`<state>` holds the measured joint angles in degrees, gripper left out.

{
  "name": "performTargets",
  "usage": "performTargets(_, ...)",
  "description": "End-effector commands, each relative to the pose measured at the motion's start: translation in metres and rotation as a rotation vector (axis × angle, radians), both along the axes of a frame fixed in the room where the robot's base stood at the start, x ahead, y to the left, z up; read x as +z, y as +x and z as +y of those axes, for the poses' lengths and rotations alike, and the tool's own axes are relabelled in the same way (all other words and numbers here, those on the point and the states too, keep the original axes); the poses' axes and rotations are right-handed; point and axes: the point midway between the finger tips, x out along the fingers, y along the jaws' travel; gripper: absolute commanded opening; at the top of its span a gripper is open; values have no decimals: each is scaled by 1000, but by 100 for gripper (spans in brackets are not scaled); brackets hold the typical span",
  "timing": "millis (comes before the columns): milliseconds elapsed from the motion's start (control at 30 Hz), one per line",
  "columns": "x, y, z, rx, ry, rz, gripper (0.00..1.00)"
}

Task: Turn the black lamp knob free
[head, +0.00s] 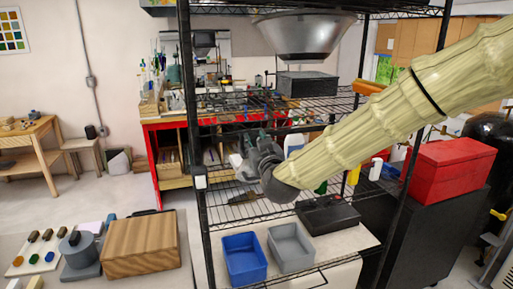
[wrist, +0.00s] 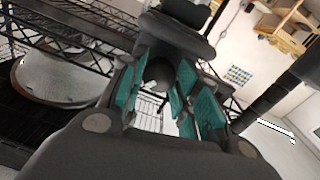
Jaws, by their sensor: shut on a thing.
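My gripper (head: 256,154) is at the front left part of the wire shelf rack, close to its black front post. In the wrist view my gripper (wrist: 166,88) has its teal pads on both sides of a dark rounded thing, which I take to be the black lamp knob (wrist: 160,73). The pads are shut on it. In the head view the knob is hidden or too small to make out. Whether it is still attached to something cannot be told.
The wire rack (head: 191,120) surrounds my gripper. A large metal bowl-shaped shade (head: 305,38) is above. A blue bin (head: 244,258) and a grey bin (head: 290,247) stand below. A wooden block (head: 141,246) is on the left table. A red toolbox (head: 449,171) stands right.

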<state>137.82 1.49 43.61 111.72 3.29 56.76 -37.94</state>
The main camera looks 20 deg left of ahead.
Motion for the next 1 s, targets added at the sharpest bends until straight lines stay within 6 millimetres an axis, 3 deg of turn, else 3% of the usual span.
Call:
performTargets(333, -1, 0, 0, 1, -8, -4, 8)
performTargets(367, -1, 0, 0, 1, -9, -3, 34)
performTargets(500, -1, 0, 0, 0, -7, -3, 55)
performTargets(833, 0, -2, -1, 0, -7, -3, 55)
performTargets(1000, 0, -14, -8, 1, -7, -3, 55)
